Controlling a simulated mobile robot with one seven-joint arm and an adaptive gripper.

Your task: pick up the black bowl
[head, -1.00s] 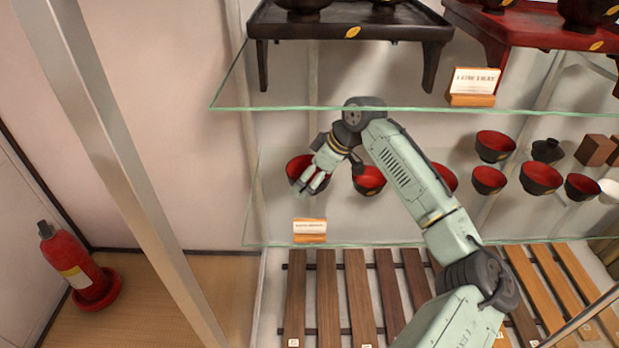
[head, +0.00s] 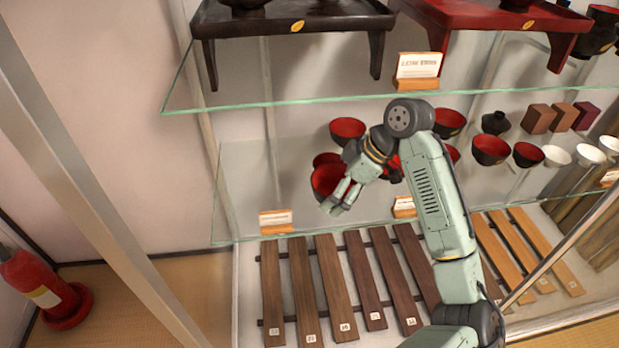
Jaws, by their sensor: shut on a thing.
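A black bowl with a red inside (head: 325,182) is at the left of the lower glass shelf area. My gripper (head: 338,206) is shut on its right side, with the fingers pointing down and left. The fingers cover part of the bowl. I cannot tell how far the bowl is above the shelf.
Another red-lined bowl (head: 326,158) shows just behind, and one (head: 348,129) stands further back. More bowls (head: 490,149) stand to the right. Small signs (head: 276,221) line the lower glass shelf (head: 235,222). An upper glass shelf (head: 200,100) with a dark tray (head: 350,22) hangs above.

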